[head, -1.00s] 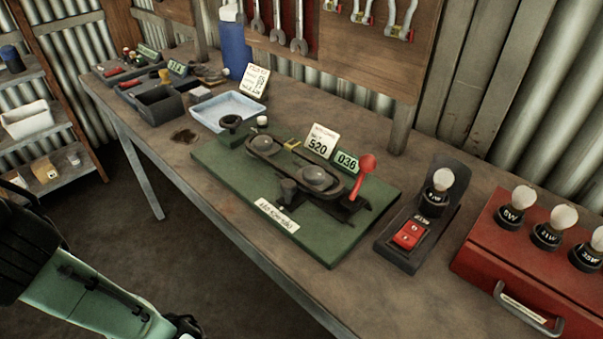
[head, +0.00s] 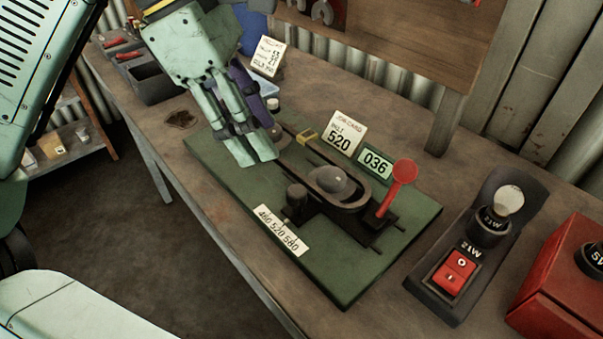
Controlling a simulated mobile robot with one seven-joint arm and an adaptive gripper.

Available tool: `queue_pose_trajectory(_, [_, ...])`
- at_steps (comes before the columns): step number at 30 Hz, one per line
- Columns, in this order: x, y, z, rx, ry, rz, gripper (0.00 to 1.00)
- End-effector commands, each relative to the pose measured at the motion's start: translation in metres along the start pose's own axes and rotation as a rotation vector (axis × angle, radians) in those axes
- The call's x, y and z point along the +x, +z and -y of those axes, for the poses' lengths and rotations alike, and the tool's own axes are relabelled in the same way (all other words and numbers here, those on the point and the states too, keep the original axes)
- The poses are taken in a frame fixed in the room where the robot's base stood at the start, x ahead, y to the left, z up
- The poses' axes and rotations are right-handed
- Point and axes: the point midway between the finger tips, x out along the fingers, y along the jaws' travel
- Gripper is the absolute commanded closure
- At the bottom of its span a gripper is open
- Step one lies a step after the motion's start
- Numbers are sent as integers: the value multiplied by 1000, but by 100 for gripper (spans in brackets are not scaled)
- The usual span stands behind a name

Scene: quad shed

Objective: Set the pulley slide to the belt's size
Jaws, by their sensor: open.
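The green belt board (head: 340,280) lies on the bench. The dark belt (head: 355,203) loops around the right pulley (head: 331,181); its left end is partly hidden behind my gripper. The right pulley sits on the dark slide (head: 345,225), with a black knob (head: 296,197) beside it. A white scale (head: 281,231) at the front reads 460 520 580; the slide's exact setting on it is unclear. The job card (head: 343,133) reads BELT 520. The green display (head: 375,162) reads 036. A red-topped lever (head: 403,171) stands upright. My gripper (head: 264,145) is open over the board's left end, left of the knob.
A lamp stand with a red switch (head: 454,272) is right of the board, then a red box (head: 560,275). Dark bins (head: 150,82) and another written card (head: 268,55) stand at the back left. Bare bench lies between board and lamp stand.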

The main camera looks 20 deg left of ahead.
Motion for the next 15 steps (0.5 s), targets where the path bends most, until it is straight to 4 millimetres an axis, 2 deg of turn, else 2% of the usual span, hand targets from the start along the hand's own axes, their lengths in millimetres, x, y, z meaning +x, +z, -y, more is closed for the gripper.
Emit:
queue_pose_trajectory(5, [22, 0, 0, 7, -4, 2, 56])
queue_pose_trajectory(15, [80, 2, 1, 6, -2, 4, 56])
